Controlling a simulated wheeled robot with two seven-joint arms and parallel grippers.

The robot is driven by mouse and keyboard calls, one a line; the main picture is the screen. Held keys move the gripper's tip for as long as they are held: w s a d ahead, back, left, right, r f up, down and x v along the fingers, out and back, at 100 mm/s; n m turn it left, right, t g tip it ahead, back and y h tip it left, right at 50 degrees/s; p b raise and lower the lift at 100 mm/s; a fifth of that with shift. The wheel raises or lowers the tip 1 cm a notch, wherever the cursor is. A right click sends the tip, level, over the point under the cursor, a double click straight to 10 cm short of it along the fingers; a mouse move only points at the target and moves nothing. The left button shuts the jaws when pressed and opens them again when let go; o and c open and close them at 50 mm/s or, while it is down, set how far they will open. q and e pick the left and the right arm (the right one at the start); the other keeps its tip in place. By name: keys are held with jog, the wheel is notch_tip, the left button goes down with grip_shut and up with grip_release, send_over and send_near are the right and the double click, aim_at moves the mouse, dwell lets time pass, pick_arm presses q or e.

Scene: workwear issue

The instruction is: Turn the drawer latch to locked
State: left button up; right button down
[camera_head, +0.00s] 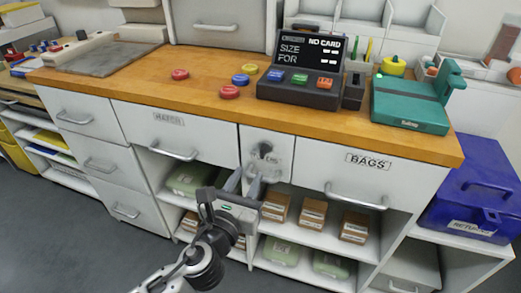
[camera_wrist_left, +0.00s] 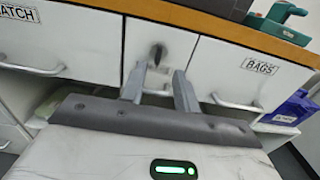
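The drawer latch (camera_head: 265,149) is a dark knob on a small marked plate on the narrow white middle drawer front. It also shows, blurred, in the wrist view (camera_wrist_left: 157,53), above and between my fingertips. I cannot read which way it is turned. A drawer handle (camera_head: 254,174) sits just below it. My left gripper (camera_head: 243,182) is in front of this drawer, below the latch. In the wrist view its two fingers (camera_wrist_left: 160,74) are apart with nothing visibly held between them. The fingers partly hide the handle. My right gripper is not in view.
The wooden counter (camera_head: 215,68) overhangs the drawers. The BAGS drawer handle (camera_head: 356,197) juts out at right, another drawer handle (camera_head: 173,151) at left. Open shelves below hold brown boxes (camera_head: 313,213) and green packs (camera_head: 190,180). A blue bin (camera_head: 480,185) stands at right.

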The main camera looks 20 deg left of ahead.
aim_at(261, 151)
pick_arm(q)
jog(key=w, duration=0.9)
jog(key=shift+w+d, duration=0.15)
jog(key=shift+w, duration=0.1)
grip_shut()
